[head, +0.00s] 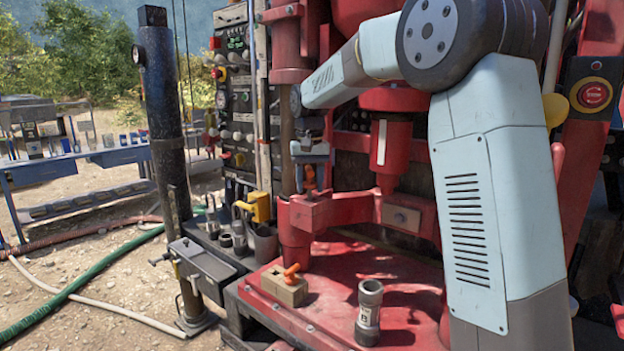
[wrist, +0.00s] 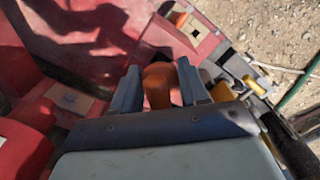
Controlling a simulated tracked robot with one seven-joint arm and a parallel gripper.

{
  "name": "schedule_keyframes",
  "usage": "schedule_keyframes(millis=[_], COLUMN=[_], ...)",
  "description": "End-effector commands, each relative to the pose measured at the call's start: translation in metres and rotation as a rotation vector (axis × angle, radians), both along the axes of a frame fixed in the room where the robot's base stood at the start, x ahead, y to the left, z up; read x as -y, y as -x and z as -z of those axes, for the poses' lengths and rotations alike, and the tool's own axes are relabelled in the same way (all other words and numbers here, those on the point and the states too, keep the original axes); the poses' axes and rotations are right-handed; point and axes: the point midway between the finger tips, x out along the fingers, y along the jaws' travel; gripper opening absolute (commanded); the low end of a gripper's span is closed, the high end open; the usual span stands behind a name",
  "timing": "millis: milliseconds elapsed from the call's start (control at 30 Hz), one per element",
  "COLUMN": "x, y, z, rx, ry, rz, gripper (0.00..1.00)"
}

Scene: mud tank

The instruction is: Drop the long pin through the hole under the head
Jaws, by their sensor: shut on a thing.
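My gripper (head: 309,158) is shut on an orange-handled pin (head: 310,178), just above the red arm (head: 325,212) below the machine's head (head: 391,150). In the wrist view the orange handle (wrist: 159,84) sits between my two fingers. The held pin's shaft is hidden, so I cannot tell whether it is in a hole. A second orange-handled pin (head: 291,270) stands in a wooden block (head: 284,289) on the red deck. The red arm carries a tan plate (head: 401,218); a tan plate with a dark spot also shows in the wrist view (wrist: 74,98).
A grey threaded sleeve (head: 368,312) stands on the red deck (head: 330,318). A control panel (head: 238,100), a dark post (head: 163,130) and a tool tray with a yellow-handled item (head: 260,207) stand left of the arm. Hoses lie on the ground at left.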

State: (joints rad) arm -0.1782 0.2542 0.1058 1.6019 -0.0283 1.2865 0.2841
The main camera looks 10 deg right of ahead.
Motion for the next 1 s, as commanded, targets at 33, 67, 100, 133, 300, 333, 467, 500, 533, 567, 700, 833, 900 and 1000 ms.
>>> schedule_keyframes(millis=[33, 67, 100, 133, 300, 333, 467, 500, 533, 567, 700, 833, 900, 1000], x=[0.000, 0.000, 0.000, 0.000, 0.000, 0.000, 0.000, 0.000, 0.000, 0.000, 0.000, 0.001, 0.001, 0.001], y=[0.000, 0.000, 0.000, 0.000, 0.000, 0.000, 0.000, 0.000, 0.000, 0.000, 0.000, 0.000, 0.001, 0.001], z=[0.002, 0.003, 0.005, 0.006, 0.013, 0.014, 0.019, 0.020, 0.021, 0.022, 0.025, 0.027, 0.029, 0.030], rx=[0.000, 0.000, 0.000, -0.001, -0.001, -0.001, 0.000, 0.000, 0.000, 0.000, -0.002, -0.004, -0.005, -0.008], ry=[0.000, 0.000, 0.000, 0.000, 0.000, 0.000, 0.000, 0.000, 0.000, 0.000, 0.000, 0.001, 0.001, 0.002], rz=[0.000, 0.000, 0.000, 0.000, 0.000, 0.000, 0.000, 0.000, 0.000, 0.000, 0.000, 0.001, 0.001, 0.001], gripper=[0.09, 0.09, 0.09, 0.09, 0.09, 0.09, 0.09, 0.09, 0.09, 0.09, 0.09, 0.09, 0.09, 0.09])
